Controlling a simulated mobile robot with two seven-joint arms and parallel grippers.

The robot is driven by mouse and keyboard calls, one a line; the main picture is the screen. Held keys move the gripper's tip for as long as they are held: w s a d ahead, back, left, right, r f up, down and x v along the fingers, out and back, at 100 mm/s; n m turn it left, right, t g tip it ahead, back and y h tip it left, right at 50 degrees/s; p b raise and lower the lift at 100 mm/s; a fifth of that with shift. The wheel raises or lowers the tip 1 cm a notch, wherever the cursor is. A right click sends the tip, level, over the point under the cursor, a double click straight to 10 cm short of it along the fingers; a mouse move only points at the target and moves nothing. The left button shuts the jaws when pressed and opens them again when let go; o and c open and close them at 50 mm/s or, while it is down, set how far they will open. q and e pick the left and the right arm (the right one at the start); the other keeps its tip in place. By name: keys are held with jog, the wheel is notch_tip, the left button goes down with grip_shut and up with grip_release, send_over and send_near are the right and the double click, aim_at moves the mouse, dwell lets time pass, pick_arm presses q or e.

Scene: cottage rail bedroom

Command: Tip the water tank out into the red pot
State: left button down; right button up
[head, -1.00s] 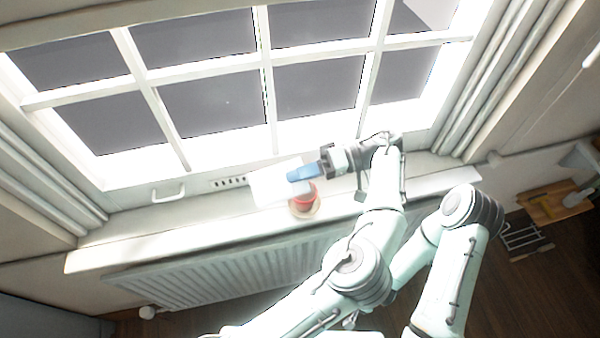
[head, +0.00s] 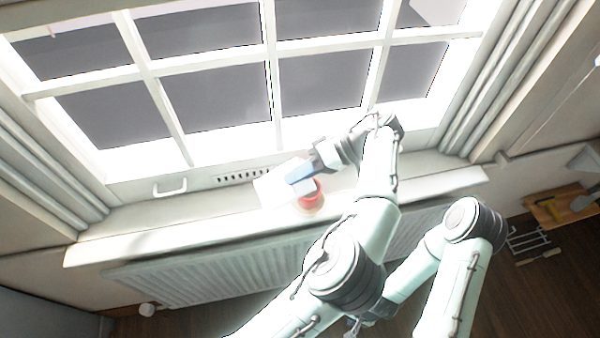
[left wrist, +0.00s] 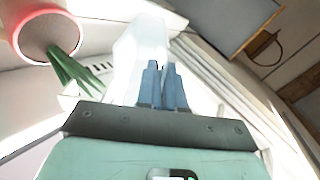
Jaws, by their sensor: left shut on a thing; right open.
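The white water tank (head: 272,187) is pale and blends into the bright sill. My left gripper (head: 300,173), with blue fingers, is shut on it, just above and left of the red pot (head: 311,196) in the head view. The tank looks tilted; I see no water stream. In the left wrist view the tank (left wrist: 142,45) extends beyond the closed fingers (left wrist: 162,78). The red-rimmed pot (left wrist: 45,32) is at upper left with a green plant (left wrist: 75,72) in it, beside the tank. My right gripper is out of sight; only its arm shows.
The pot stands on the white window sill (head: 150,236), with the window behind and a radiator (head: 220,262) below. A window handle (head: 171,187) and a vent (head: 243,177) are near the tank. The sill's left part is clear. A wooden board (head: 555,205) lies at far right.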

pick_arm(q)
jog(key=shift+w, duration=0.15)
pick_arm(e)
jog(key=shift+f, duration=0.15)
pick_arm(q)
jog(key=shift+s+a+f+h+b, duration=0.25)
jog(key=shift+s+a+h+b, duration=0.1)
jog(key=shift+a+h+b, duration=0.35)
jog(key=shift+s+a+f+t+h+b, duration=0.15)
jog(key=shift+a+t+h+b, duration=0.2)
jog(key=shift+b, duration=0.25)
jog(key=shift+a+h, duration=0.25)
pick_arm(e)
jog(key=s+f, duration=0.3)
jog(key=shift+s+f, duration=0.1)
jog(key=shift+f, duration=0.25)
